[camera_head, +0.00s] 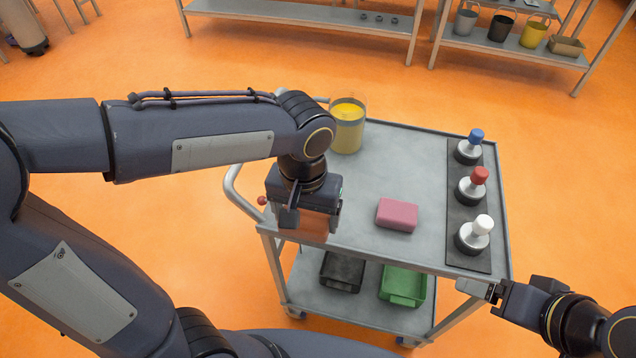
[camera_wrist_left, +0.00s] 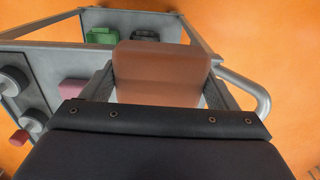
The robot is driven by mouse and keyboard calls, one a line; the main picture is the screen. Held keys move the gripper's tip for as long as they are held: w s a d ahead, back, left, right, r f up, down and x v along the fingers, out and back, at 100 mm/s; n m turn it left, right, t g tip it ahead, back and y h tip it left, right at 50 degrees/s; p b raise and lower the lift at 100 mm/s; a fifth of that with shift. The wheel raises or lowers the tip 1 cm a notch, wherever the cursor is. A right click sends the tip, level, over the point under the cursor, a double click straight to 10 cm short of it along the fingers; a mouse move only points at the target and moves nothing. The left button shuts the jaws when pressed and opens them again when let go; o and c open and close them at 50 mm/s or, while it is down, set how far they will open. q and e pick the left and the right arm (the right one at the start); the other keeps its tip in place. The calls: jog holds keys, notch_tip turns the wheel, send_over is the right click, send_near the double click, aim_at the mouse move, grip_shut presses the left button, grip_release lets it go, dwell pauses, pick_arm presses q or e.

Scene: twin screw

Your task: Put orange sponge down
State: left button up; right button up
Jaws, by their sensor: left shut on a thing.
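My left gripper (camera_head: 304,212) is shut on the orange sponge (camera_head: 308,231), which hangs below it at the near left corner of the cart's top shelf (camera_head: 360,232). In the left wrist view the orange sponge (camera_wrist_left: 162,72) fills the space between the two fingers. I cannot tell whether its underside touches the cart. A pink sponge (camera_head: 397,215) lies flat on the top shelf to the right; it also shows in the left wrist view (camera_wrist_left: 74,92). My right gripper (camera_head: 477,289) is at the cart's near right corner, and its finger opening is unclear.
A clear container with yellow contents (camera_head: 347,128) stands at the back left of the top shelf. A dark strip (camera_head: 468,254) on the right holds blue-, red- and white-topped knobs. Black (camera_head: 342,271) and green (camera_head: 403,285) bins sit on the lower shelf.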

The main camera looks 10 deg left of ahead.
pick_arm(q)
jog(key=shift+w, duration=0.25)
jog(key=w+f, duration=0.2)
jog(key=w, duration=0.2)
jog(key=w+a+f, duration=0.1)
jog(key=w+f, duration=0.2)
jog(key=w, duration=0.1)
jog(key=w+a+f+p, duration=0.1)
jog(key=w+f, duration=0.2)
jog(key=shift+w+a+f, duration=0.15)
jog(key=shift+w+a, duration=0.1)
jog(key=shift+w, duration=0.15)
jog(key=shift+w+f, duration=0.1)
jog(key=shift+f, duration=0.05)
jog(key=f, duration=0.4)
jog(key=shift+w+a, duration=0.1)
jog(key=shift+w, duration=0.25)
